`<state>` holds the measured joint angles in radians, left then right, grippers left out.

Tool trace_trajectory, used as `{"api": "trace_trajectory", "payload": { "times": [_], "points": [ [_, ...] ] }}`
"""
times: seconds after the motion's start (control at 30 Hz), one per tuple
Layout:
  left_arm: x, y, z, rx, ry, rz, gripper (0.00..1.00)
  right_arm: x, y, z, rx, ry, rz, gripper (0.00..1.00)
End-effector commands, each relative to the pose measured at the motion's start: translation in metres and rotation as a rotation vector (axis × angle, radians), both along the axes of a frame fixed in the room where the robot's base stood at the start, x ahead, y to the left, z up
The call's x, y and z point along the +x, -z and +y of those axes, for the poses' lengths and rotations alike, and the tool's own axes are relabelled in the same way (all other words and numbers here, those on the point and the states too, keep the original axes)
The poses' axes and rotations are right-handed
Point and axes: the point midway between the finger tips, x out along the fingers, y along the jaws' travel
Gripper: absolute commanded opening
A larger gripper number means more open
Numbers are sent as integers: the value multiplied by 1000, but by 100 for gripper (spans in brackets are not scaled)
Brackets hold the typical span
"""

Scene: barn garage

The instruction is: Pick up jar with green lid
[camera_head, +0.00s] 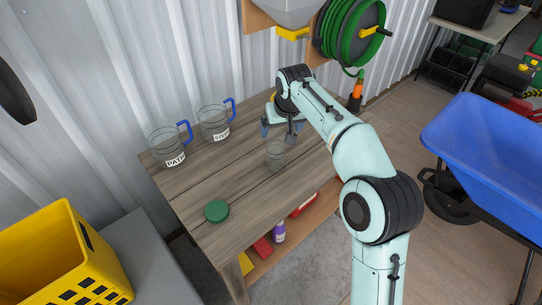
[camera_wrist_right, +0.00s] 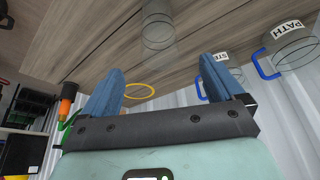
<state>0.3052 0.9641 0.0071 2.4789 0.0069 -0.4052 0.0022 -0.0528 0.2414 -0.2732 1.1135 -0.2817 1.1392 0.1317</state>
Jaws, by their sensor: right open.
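A round green lid (camera_head: 217,211) shows near the table's front left corner; I cannot tell whether a jar is under it. A clear glass jar (camera_head: 276,152) stands farther back, with no green lid visible on it. My right gripper (camera_head: 279,131) is open, just behind the clear jar in the head view. In the right wrist view, the clear jar (camera_wrist_right: 158,28) shows beyond the open right gripper (camera_wrist_right: 162,64), with nothing between the fingers. The green lid is not visible in the wrist view. My left gripper is not in view.
Two glass mugs with blue handles, one labelled PATH (camera_head: 168,148) and another (camera_head: 214,122), stand along the wooden table's (camera_head: 190,190) wall side. A yellow crate (camera_head: 70,255) is at left, a blue wheelbarrow (camera_head: 490,140) at right. Bare tabletop lies between the jar and lid.

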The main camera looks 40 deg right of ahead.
Motion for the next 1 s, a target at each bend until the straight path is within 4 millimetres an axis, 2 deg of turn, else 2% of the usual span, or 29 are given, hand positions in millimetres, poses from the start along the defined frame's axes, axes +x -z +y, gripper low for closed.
{"api": "trace_trajectory", "payload": {
  "times": [0.33,0.43,0.67,1.0],
  "points": [
    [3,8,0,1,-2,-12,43,21,58,-8,1,-1,5,95],
    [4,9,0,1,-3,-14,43,26,69,-10,0,0,3,95],
    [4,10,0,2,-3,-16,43,30,80,-13,0,-1,1,95],
    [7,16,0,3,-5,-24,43,45,122,-21,1,0,3,95]
  ]
}}
